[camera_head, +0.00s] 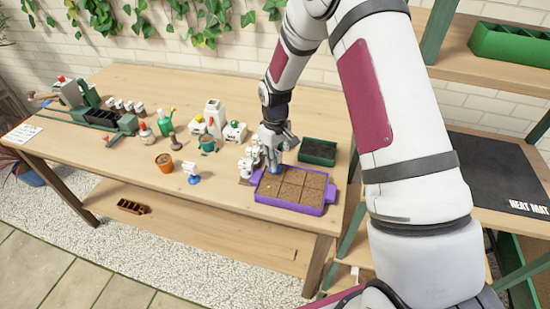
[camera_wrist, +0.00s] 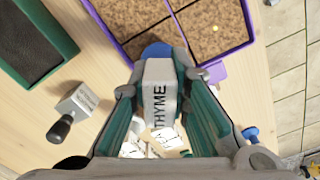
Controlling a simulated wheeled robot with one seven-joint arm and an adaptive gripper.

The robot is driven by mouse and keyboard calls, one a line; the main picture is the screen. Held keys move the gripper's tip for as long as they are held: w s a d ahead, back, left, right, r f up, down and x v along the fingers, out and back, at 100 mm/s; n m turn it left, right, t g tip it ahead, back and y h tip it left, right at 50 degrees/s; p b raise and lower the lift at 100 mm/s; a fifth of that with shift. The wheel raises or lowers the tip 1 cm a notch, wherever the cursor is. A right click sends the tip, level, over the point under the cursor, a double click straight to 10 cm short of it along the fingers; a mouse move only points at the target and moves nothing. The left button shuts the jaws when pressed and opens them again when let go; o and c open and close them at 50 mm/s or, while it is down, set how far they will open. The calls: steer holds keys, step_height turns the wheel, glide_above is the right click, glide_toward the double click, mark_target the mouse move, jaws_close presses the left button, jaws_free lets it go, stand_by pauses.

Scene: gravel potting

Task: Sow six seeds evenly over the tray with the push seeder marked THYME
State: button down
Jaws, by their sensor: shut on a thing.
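My gripper (camera_head: 276,147) is shut on the push seeder, a white block marked THYME (camera_wrist: 158,95) in the wrist view. Its blue end (camera_head: 275,169) shows below my fingers in the head view, over the back left part of the tray. The tray is purple (camera_head: 289,207), filled with brown gravelly soil and divided into sections. The wrist view shows a small pale yellow spot (camera_wrist: 215,28), perhaps a seed, on the soil. Whether the seeder's tip touches the soil is hidden.
A dark green tray (camera_head: 318,151) stands behind the purple tray. White blocks (camera_head: 250,160) stand close at its left. A white-and-blue seeder (camera_head: 192,173) and a terracotta pot (camera_head: 164,163) stand farther left. The table front at left is clear.

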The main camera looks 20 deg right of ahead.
steer(key=shift+f, duration=0.5)
stand_by(0.8)
steer(key=shift+r, duration=1.5)
steer(key=s+p, duration=0.2)
steer(key=s, duration=0.1)
steer(key=s+d+p, duration=0.1)
steer(key=s+p, duration=0.1)
steer(key=s, duration=0.1)
steer(key=s+r+p, duration=0.1)
steer(key=s+p, duration=0.1)
steer(key=shift+s+d+r, duration=0.1)
steer(key=shift+s+d, duration=0.2)
steer(key=shift+s, duration=0.1)
steer(key=shift+s+p, duration=0.35)
steer(key=shift+d+f+b, duration=0.1)
steer(key=shift+f+b, duration=0.2)
steer(key=shift+f, duration=1.2)
steer(key=shift+f, duration=0.6)
